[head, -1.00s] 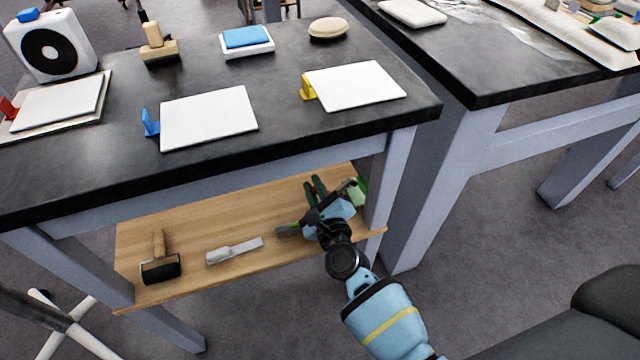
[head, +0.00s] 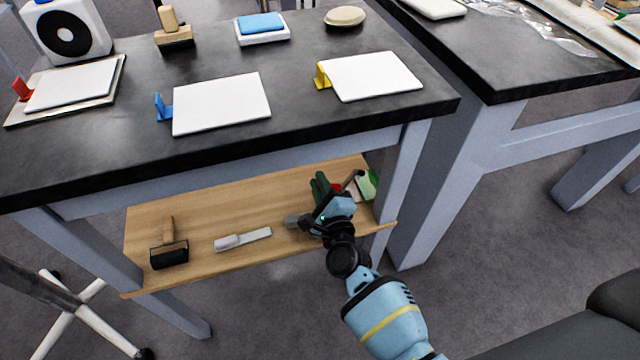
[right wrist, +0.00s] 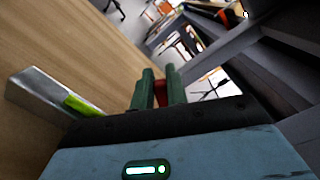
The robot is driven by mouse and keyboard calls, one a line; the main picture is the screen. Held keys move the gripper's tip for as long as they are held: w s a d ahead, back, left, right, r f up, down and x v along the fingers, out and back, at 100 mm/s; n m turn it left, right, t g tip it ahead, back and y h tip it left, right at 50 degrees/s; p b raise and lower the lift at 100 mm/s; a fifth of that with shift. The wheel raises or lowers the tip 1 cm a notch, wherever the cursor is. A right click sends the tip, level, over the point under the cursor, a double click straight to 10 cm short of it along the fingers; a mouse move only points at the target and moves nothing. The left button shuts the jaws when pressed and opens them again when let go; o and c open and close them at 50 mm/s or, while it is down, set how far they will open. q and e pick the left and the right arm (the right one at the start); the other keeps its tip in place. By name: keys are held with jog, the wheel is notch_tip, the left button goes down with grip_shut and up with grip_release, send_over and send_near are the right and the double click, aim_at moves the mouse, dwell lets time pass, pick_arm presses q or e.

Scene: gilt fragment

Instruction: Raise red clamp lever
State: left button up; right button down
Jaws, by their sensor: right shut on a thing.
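The red clamp lever (head: 21,89) stands upright-looking at the left edge of a board with a white sheet, at the far left of the black tabletop. My right gripper (head: 320,183) is far from it, low over the wooden shelf under the table. Its dark green fingers also show in the right wrist view (right wrist: 161,88), shut on a red thing (right wrist: 162,92) between them. What this red thing is cannot be made out; most of it is hidden. My left gripper is not in view.
A blue clamp (head: 162,106) and a yellow clamp (head: 321,75) stand beside white sheets on the tabletop. The wooden shelf (head: 220,205) bears a black roller (head: 169,255), a grey-handled tool (head: 243,240) and a green-and-white item (head: 368,185). The table leg (head: 403,175) is close to my right gripper.

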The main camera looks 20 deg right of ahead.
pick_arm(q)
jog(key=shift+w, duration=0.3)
pick_arm(e)
jog(key=c, duration=1.4)
grip_release()
jog(key=shift+s, duration=0.1)
jog(key=s+p, duration=0.1)
jog(key=s, duration=0.5)
jog(key=shift+s+d, duration=0.1)
jog(key=shift+s, duration=0.7)
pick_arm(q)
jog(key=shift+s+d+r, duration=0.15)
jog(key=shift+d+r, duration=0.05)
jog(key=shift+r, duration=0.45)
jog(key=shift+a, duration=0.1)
pick_arm(e)
jog(key=shift+s+f, duration=0.1)
